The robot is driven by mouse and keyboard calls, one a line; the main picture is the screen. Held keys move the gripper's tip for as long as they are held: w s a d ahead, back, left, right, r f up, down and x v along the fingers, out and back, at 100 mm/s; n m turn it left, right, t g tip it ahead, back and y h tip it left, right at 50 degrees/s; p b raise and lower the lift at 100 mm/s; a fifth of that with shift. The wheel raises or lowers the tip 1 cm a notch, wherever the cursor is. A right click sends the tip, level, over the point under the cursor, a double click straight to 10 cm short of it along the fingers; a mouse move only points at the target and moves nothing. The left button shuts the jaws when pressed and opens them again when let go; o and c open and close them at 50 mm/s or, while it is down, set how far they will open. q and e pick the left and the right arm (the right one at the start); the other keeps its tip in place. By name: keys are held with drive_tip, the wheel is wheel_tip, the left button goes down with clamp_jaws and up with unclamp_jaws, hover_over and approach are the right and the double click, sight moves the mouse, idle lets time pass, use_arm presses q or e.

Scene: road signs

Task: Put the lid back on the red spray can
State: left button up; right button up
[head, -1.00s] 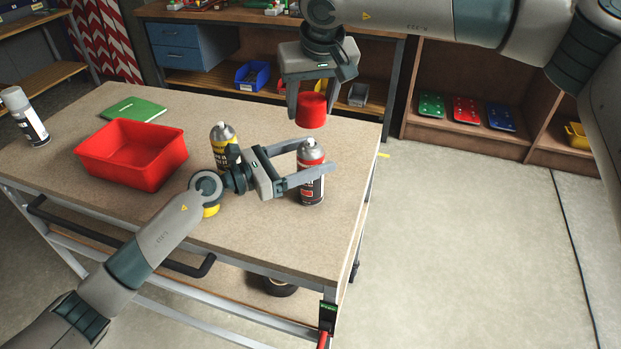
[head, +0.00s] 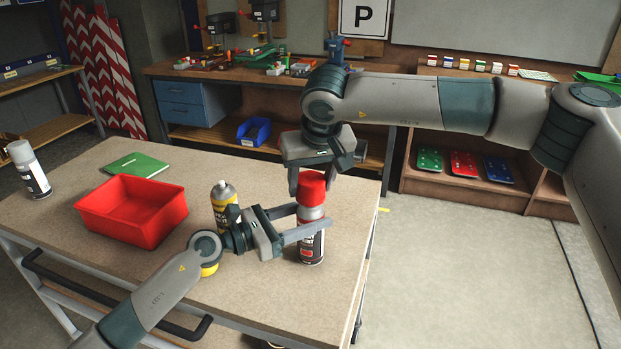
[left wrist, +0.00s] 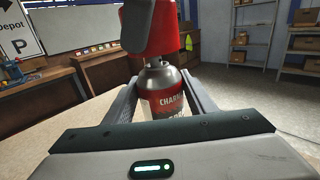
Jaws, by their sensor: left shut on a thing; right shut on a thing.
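The red spray can (head: 311,246) stands upright near the right end of the workbench. My left gripper (head: 305,228) is shut around its upper body from the left. In the left wrist view the can (left wrist: 166,92) shows between the two fingers, its silver top in sight. The red lid (head: 312,187) is upright directly over the can's top. My right gripper (head: 311,178) is shut on the lid from above.
A yellow-and-black can (head: 222,200) stands left of my left gripper. A red bin (head: 135,222), a green book (head: 137,165) and a white-capped can (head: 29,170) are farther left. The bench's (head: 335,285) right front is clear.

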drive_tip(key=shift+f, duration=0.35)
drive_tip(key=shift+f, duration=0.1)
idle(0.4)
drive_tip(key=shift+f, duration=0.8)
drive_tip(key=shift+f, duration=0.6)
idle(0.4)
drive_tip(key=o, duration=1.1)
drive_tip(key=v, duration=1.2)
